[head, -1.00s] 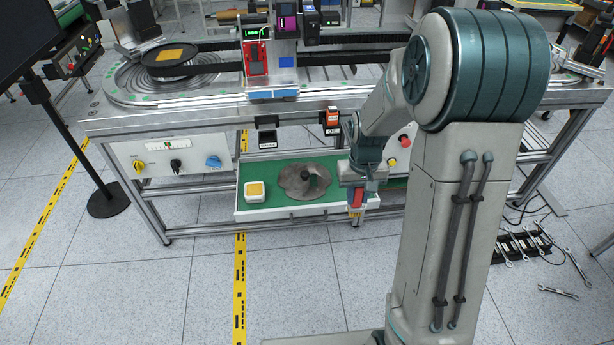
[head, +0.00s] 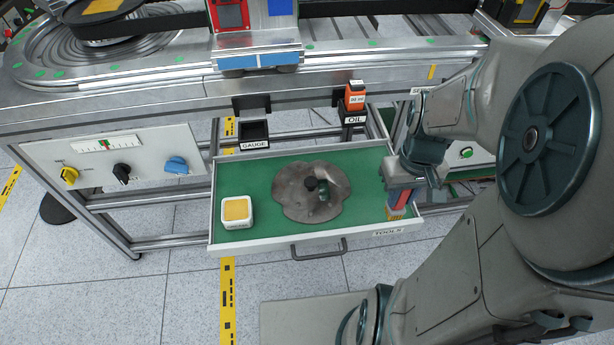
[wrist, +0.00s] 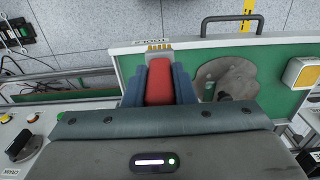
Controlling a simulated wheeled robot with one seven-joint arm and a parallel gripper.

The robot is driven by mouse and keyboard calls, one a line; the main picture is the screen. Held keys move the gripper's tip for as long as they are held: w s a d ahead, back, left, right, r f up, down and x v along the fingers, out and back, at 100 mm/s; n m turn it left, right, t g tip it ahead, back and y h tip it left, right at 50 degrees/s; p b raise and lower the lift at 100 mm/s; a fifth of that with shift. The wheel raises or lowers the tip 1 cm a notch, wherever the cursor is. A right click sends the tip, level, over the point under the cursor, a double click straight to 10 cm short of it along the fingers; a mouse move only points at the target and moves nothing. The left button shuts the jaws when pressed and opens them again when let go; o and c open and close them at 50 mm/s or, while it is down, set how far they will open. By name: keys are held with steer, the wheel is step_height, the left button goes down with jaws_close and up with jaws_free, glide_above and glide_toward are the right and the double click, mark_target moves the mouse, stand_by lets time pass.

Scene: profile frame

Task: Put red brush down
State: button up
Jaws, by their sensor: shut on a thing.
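The red brush (wrist: 160,82) is held between the two blue fingers of my gripper (wrist: 159,80) in the wrist view; its yellow bristles show at the far end. In the head view my gripper (head: 399,198) is at the right end of the open tools drawer (head: 230,245), with the red brush (head: 397,201) showing between its fingers and its yellow bristles low, near the drawer's front right corner. I cannot tell whether the bristles touch the drawer.
The drawer's green floor holds a grey flat part (head: 295,200) in the middle and a white box with a yellow top (head: 237,211) at left. A gauge holder (head: 254,134) and an orange oil item (head: 355,96) sit on the bench front above.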

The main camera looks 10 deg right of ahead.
steer(key=shift+w+f, duration=0.35)
steer(key=shift+w, duration=0.05)
steer(key=shift+w+d+f+b, duration=0.55)
steer(key=shift+w+d+f, duration=0.1)
steer(key=shift+w+f, duration=1.15)
steer(key=shift+w+d+f+b, duration=0.55)
steer(key=shift+w+d+f, duration=0.1)
steer(key=shift+w+f, duration=1.1)
steer(key=shift+w+d+f+b, duration=0.55)
steer(key=shift+w+d+f, duration=0.1)
steer(key=shift+w+f, duration=1.15)
steer(key=shift+f, duration=0.2)
steer(key=o, duration=1)
